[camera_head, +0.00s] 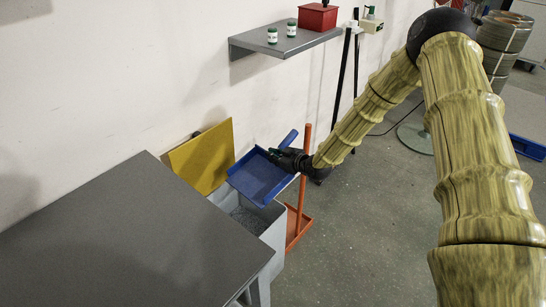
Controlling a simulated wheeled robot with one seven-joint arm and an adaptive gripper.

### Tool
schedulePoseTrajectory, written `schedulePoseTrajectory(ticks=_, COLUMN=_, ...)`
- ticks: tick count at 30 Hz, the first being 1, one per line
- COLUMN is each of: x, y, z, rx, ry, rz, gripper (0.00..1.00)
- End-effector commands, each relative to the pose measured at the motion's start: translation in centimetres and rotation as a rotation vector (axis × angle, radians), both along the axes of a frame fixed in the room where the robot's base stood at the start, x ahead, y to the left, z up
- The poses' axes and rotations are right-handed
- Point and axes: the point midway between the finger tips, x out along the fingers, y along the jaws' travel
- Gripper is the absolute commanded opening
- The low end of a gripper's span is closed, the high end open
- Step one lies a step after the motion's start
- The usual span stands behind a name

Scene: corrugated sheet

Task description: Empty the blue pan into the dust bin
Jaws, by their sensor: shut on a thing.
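The blue pan (258,178) is held above the right part of the dust bin, and it looks tilted toward the lower left. Its handle points up to the right. My gripper (283,158) is dark and sits at the pan's upper right edge, shut on the pan; its fingertips are hard to make out. The dust bin (272,235) is a grey box on the floor with a yellow lid (203,158) standing open at its back against the wall. Grey speckled matter shows inside the bin. The pan hides part of the bin's opening.
A dark grey table (130,235) stands close at the bin's left. An orange long-handled tool (302,182) stands upright at its right. A wall shelf (285,40) holds two small jars and a red box (318,17). Floor to the right is mostly clear.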

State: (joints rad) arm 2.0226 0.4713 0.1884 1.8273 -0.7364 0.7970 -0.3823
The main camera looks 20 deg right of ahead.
Motion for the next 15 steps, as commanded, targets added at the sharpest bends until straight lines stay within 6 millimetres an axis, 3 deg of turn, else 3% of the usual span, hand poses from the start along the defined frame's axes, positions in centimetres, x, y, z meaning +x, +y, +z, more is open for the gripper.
schedulePoseTrajectory(ticks=15, x=0.3, y=-0.6, z=-1.1, rx=0.079, ry=0.043, rz=0.0, gripper=0.0)
